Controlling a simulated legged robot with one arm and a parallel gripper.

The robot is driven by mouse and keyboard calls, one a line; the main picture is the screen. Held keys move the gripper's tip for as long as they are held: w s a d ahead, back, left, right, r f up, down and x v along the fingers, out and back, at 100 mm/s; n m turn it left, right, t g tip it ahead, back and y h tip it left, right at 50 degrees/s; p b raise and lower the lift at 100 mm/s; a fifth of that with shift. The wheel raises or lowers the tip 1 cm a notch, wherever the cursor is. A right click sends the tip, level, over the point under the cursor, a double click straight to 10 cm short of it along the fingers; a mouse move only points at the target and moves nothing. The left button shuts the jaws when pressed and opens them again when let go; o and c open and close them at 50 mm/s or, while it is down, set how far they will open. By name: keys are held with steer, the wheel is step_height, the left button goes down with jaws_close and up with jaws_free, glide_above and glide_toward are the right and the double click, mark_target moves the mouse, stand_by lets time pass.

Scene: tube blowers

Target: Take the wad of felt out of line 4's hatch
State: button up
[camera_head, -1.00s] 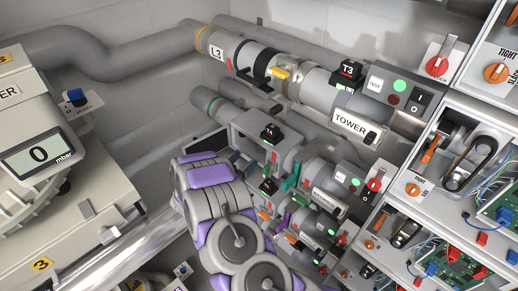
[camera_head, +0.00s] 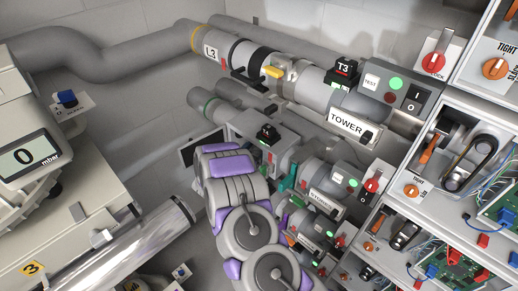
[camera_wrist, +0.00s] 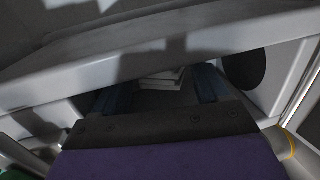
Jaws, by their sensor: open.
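My arm covers the front of the box and hides my gripper there. In the wrist view my gripper (camera_wrist: 155,87) is open, its dark blue fingers reaching under a grey edge (camera_wrist: 180,42) into a shadowed space. A pale, layered wad (camera_wrist: 163,78), probably the felt, lies beyond and between the fingers. I cannot tell whether they touch it.
A dark round opening (camera_wrist: 245,68) is right of the fingers in the wrist view. Line 3's pipe (camera_head: 250,55) runs above, with a TOWER plate (camera_head: 350,127). A large metal cylinder (camera_head: 115,240) is at lower left. Open shelves with belts and boards (camera_head: 465,150) stand at right.

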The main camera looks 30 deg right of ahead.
steer(key=shift+d, duration=0.1)
steer(key=shift+c, duration=1.2)
steer(key=shift+a, duration=0.5)
steer(key=c, duration=0.5)
steer(key=shift+d, duration=0.1)
